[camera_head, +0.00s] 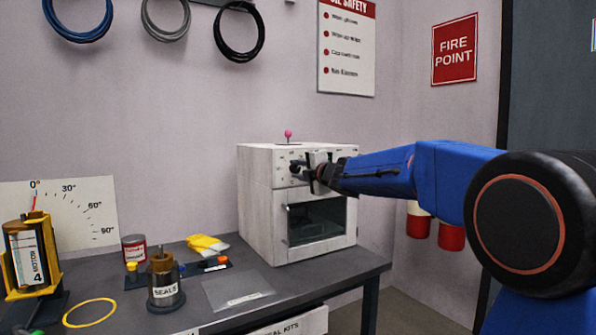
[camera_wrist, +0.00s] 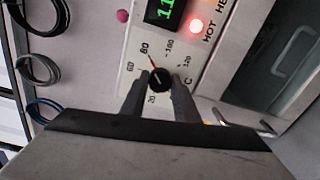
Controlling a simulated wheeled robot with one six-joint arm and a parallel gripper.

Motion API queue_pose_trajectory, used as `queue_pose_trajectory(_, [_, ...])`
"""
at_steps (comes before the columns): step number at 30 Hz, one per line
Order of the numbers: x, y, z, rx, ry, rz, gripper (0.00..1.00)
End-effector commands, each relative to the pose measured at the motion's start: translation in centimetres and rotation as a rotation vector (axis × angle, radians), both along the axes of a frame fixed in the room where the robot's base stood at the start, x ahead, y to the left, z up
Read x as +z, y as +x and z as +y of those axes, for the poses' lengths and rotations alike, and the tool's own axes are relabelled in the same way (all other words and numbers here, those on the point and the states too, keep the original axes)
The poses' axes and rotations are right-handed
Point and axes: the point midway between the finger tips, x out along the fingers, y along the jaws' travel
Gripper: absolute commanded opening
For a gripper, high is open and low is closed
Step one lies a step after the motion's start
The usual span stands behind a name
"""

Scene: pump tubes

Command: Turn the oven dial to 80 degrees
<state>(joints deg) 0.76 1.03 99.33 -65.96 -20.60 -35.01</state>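The oven (camera_head: 265,205) is a white box on the bench's right end. Its round black dial (camera_wrist: 159,78) is in the wrist view, on a white scale marked in °C. The dial's red pointer line lies close to the 80 mark, perhaps slightly to its right. My gripper (camera_wrist: 158,88) has one finger on each side of the dial; whether they touch it is not clear. In the head view my gripper (camera_head: 312,172) is at the upper front of the oven and partly hides the panel.
A green display (camera_wrist: 165,10) and a lit red HOT lamp (camera_wrist: 196,26) are above the dial. A pink knob (camera_head: 288,134) stands on the oven top.

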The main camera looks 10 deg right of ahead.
Motion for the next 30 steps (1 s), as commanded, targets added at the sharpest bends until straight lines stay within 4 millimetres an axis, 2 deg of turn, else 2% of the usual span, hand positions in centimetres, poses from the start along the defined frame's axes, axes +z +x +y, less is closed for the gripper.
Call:
queue_pose_trajectory(1, [-0.3,0.0,0.0,0.000,-0.001,0.004,0.37])
queue_pose_trajectory(2, [-0.2,0.0,0.0,0.001,-0.001,0.003,0.44])
queue_pose_trajectory(3, [-0.2,0.0,0.0,0.001,-0.001,0.003,0.46])
queue_pose_trajectory(11, [-0.1,0.0,0.0,0.000,0.001,0.001,0.46])
queue_pose_trajectory(16, [-0.1,-0.9,-0.3,0.000,-0.001,0.002,0.46])
queue_pose_trajectory(30, [0.2,-8.5,-2.8,-0.001,0.000,0.001,0.46])
